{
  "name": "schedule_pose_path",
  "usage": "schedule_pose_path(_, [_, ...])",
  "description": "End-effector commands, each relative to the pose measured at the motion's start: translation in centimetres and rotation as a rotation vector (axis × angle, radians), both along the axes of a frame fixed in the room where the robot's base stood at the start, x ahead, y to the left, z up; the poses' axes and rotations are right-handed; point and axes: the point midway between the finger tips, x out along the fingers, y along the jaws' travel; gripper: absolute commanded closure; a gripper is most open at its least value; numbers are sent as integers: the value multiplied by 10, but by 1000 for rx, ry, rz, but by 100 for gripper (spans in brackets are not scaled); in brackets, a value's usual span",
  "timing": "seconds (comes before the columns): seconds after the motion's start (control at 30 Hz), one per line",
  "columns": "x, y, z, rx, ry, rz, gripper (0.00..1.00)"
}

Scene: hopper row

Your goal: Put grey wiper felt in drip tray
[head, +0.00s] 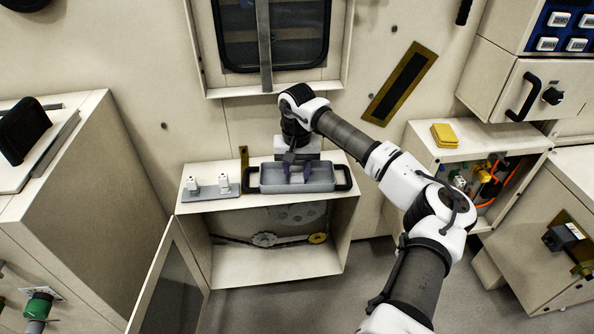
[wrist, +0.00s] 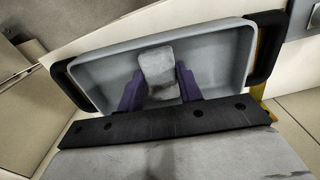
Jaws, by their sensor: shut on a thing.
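The drip tray (head: 262,187) is a grey shallow tray with black handles at both ends, on top of the open cabinet. It also shows in the wrist view (wrist: 105,80). My gripper (head: 297,174) reaches down over the tray from the back. In the wrist view my gripper's purple fingers (wrist: 160,88) stand on either side of the grey wiper felt (wrist: 158,68), a pale grey block, and are shut on it. The felt is over the tray's inside; I cannot tell whether it touches the tray floor.
A grey plate with two white fittings (head: 222,183) lies left of the tray. The cabinet (head: 280,270) below is open, with its door (head: 165,285) swung out at left. A yellow block (head: 444,134) lies on the unit at right. A wall window (head: 285,50) is behind.

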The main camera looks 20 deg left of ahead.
Motion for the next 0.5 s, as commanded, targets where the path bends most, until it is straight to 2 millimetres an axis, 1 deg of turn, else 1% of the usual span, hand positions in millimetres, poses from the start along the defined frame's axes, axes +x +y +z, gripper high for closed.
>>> schedule_pose_path(0.2, [0,0,0,0,-1,0,86])
schedule_pose_path(0.3, [0,0,-3,-1,-1,0,86])
schedule_pose_path(0.33, [0,0,-2,-1,-1,0,62])
schedule_pose_path(0.47, [0,0,-2,0,-1,0,45])
schedule_pose_path(0.5, [0,0,-2,0,-1,0,43])
